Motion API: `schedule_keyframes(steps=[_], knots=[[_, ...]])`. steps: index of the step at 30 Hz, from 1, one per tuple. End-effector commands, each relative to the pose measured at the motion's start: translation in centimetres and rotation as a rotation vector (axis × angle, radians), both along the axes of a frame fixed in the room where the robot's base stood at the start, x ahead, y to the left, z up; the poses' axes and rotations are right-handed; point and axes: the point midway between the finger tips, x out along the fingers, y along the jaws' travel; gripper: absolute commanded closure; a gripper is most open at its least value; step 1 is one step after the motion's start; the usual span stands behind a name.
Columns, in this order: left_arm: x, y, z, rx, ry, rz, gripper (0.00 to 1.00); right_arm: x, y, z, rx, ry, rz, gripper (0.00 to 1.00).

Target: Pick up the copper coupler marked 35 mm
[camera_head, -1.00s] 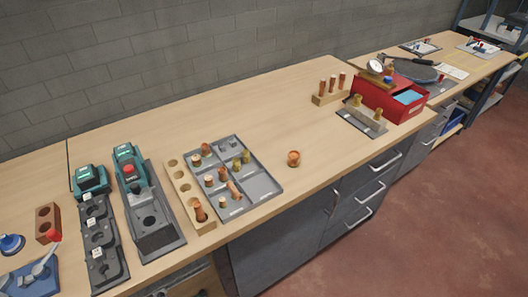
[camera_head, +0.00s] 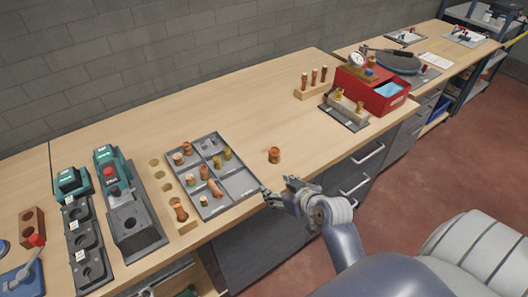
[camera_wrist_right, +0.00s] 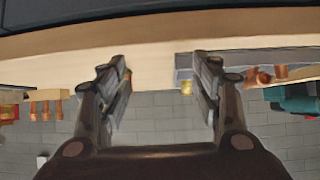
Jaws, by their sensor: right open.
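A short, wide copper coupler (camera_head: 274,156) stands alone on the bench, right of the grey tray. Other copper and brass fittings lie in the compartments of the grey tray (camera_head: 238,185). Size marks are too small to read, so I cannot tell which piece is 35 mm. My right gripper (camera_head: 278,188) is open and empty at the bench's front edge, in front of the lone coupler and apart from it. In the right wrist view its two fingers (camera_wrist_right: 160,68) are spread, with nothing between them. My left gripper is not in view.
A wooden block with holes (camera_head: 166,190) stands left of the tray, beside a green-topped tool station (camera_head: 130,215). A wooden rack with copper pieces (camera_head: 311,90) and a red box (camera_head: 378,92) stand at the back right. Bench behind the coupler is clear.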

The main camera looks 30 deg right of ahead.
Motion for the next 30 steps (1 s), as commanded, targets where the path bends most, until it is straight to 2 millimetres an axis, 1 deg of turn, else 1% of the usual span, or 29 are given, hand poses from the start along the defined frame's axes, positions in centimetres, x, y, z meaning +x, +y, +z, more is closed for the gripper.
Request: schedule_keyframes(steps=[1, 3, 9, 11, 15, 21, 24, 30], knots=[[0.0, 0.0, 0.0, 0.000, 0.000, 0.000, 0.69, 0.8, -1.0, 0.6, 0.004, -0.037, -0.021, 0.41], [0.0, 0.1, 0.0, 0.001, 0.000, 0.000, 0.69, 1.6, -2.2, 1.5, 0.003, -0.085, -0.047, 0.41], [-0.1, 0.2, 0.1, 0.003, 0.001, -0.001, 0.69, 3.2, -5.4, 3.4, -0.001, -0.193, -0.117, 0.41], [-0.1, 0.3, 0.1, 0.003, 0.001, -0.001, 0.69, 3.5, -6.0, 3.6, -0.002, -0.213, -0.133, 0.41], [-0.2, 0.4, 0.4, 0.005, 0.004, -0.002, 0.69, 4.9, -6.4, 3.5, -0.002, -0.226, -0.141, 0.41], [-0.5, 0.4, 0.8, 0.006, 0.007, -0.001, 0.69, 7.5, -6.7, 2.3, -0.002, -0.224, -0.140, 0.41], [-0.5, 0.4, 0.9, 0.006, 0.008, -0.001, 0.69, 8.3, -6.8, 1.9, -0.003, -0.223, -0.139, 0.41], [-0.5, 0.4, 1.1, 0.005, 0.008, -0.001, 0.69, 9.1, -6.9, 1.5, -0.004, -0.223, -0.140, 0.41]])
